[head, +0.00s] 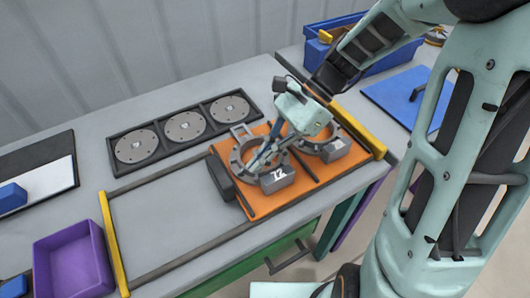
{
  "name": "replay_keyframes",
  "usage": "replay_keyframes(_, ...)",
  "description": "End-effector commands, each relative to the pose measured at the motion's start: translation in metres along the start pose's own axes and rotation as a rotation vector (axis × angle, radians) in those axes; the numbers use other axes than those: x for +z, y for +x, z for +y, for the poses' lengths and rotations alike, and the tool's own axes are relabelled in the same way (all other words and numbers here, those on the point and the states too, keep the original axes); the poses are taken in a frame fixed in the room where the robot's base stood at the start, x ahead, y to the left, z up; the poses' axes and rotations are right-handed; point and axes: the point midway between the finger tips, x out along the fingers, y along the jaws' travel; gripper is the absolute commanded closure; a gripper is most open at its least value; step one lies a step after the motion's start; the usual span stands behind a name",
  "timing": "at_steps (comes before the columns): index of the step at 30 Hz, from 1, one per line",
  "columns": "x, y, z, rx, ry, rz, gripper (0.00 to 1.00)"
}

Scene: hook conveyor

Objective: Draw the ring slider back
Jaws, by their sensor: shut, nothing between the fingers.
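The ring slider appears to be the orange plate (309,193) at the right end of a dark rail frame on the grey table. Two grey rings sit on it, a left ring (238,166) and a right ring (343,133), each with a grey block at its front. The left block (278,180) bears white marks. A dark bar (221,178) stands along the plate's left edge. My gripper (261,163) points down-left over the left ring, its fingers shut and empty. My gripper hides part of both rings; whether it touches the left ring cannot be told.
Yellow end bars (114,244) and (361,131) close the rail frame, with bare table between the left one and the plate. Behind lies a black tray (122,167) with three metal discs. A purple bin (74,259) stands front left, a blue crate (315,50) back right.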

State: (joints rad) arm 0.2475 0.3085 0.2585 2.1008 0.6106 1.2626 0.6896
Motion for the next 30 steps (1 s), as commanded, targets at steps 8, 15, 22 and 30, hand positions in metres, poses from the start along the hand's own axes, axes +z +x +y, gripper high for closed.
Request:
replay_keyframes(8, -0.001, 0.043, 0.0, 0.001, -0.001, 0.0, 1.0)
replay_keyframes(15, 0.0, 0.053, 0.0, 0.0, -0.001, 0.001, 1.0)
replay_keyframes(22, 0.0, 0.052, 0.0, 0.0, -0.001, 0.001, 1.0)
replay_keyframes(30, 0.003, 0.054, -0.007, 0.001, -0.002, 0.0, 1.0)
